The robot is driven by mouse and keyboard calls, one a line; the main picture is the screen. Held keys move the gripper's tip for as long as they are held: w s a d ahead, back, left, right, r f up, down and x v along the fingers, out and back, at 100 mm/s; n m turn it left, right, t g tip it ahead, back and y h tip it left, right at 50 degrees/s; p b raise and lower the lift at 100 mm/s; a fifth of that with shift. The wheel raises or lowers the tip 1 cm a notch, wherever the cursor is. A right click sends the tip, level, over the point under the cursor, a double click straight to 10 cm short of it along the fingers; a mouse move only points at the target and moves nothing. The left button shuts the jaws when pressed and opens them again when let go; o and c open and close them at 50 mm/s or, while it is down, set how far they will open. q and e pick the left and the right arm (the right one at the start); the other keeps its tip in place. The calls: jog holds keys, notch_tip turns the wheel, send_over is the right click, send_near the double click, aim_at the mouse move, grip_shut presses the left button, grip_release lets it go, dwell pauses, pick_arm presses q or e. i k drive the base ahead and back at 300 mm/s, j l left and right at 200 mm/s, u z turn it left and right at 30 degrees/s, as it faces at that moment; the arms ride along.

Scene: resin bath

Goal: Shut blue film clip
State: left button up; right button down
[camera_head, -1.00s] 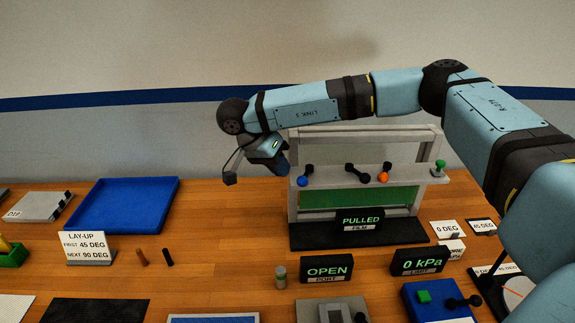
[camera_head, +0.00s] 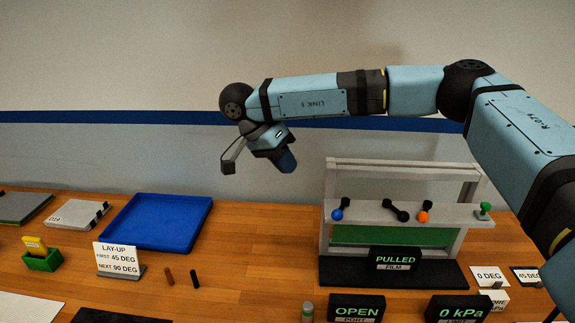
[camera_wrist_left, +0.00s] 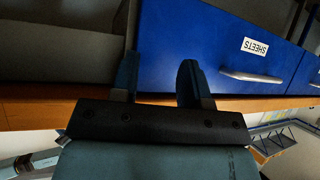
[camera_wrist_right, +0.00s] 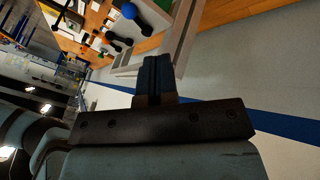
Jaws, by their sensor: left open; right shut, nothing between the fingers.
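The blue film clip (camera_head: 337,214) is a short black lever with a blue ball end. It sits at the left end of the grey bar on the film frame (camera_head: 464,216). Its ball points down and slightly left, and I cannot tell whether the clip is shut. It also shows at the top of the right wrist view (camera_wrist_right: 130,10). My right gripper (camera_head: 287,164) is up and left of the clip, clear of it, with fingers together and empty. My left gripper (camera_wrist_left: 158,75) is open and empty in the left wrist view, before a blue drawer front (camera_wrist_left: 205,40).
An orange-ended clip (camera_head: 422,217), a black lever (camera_head: 397,211) and a green knob (camera_head: 485,208) share the bar. The "PULLED FILM" sign (camera_head: 396,260) stands below. A blue tray (camera_head: 155,222) and a lay-up card (camera_head: 118,258) are left. Bare table lies between tray and frame.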

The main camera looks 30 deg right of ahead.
aim_at(337, 214)
jog(key=k+j, duration=0.3)
jog(key=k, duration=0.15)
jog(key=k+j, duration=0.3)
jog(key=k, duration=0.15)
